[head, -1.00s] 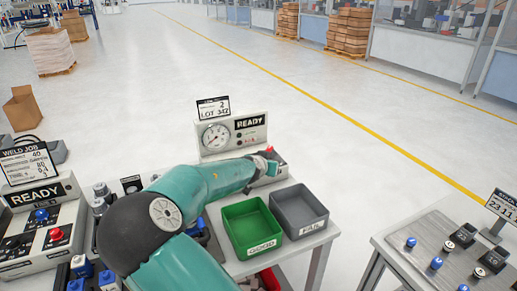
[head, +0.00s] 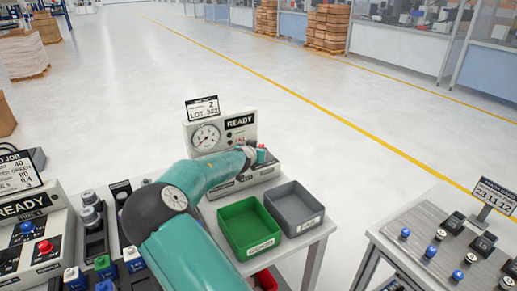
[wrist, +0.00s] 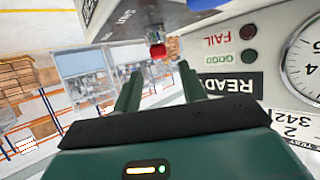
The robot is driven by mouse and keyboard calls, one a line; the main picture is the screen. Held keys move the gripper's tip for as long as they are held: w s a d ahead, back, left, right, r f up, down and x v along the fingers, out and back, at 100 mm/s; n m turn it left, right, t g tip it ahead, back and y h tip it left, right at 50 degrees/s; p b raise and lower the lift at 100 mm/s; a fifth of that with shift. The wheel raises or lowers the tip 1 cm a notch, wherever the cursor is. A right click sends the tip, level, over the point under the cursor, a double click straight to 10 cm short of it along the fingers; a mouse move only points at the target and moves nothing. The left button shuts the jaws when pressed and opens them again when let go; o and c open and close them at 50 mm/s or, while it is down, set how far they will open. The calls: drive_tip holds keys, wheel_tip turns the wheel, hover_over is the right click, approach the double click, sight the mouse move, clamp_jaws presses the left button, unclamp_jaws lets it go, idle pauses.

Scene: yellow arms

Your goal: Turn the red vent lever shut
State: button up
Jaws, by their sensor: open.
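A small red knob (wrist: 157,50) on a short metal stem shows in the wrist view, where the scene appears upside down. It sits on the edge of a grey housing (wrist: 122,22); I cannot tell which way a lever is turned. My gripper (wrist: 160,88) is open, with its two teal fingers apart and nothing between them. The red knob appears past the fingertips, roughly in line with the gap. In the head view, a red spot (head: 261,147) shows at the end of my arm, by my gripper (head: 259,156). My arm hides part of the panel there.
The gauge panel (head: 206,137) with a READY label stands behind my arm. A green bin (head: 262,252) and a grey bin (head: 306,229) stand right of my arm on the table. Another table (head: 405,256) with buttons is at the right. A button panel (head: 50,272) is at the left.

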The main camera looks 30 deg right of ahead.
drive_tip(key=x, duration=0.5)
drive_tip(key=shift+w+a+f, duration=0.1)
drive_tip(key=shift+f, duration=0.05)
drive_tip(key=shift+c, duration=0.2)
clamp_jaws()
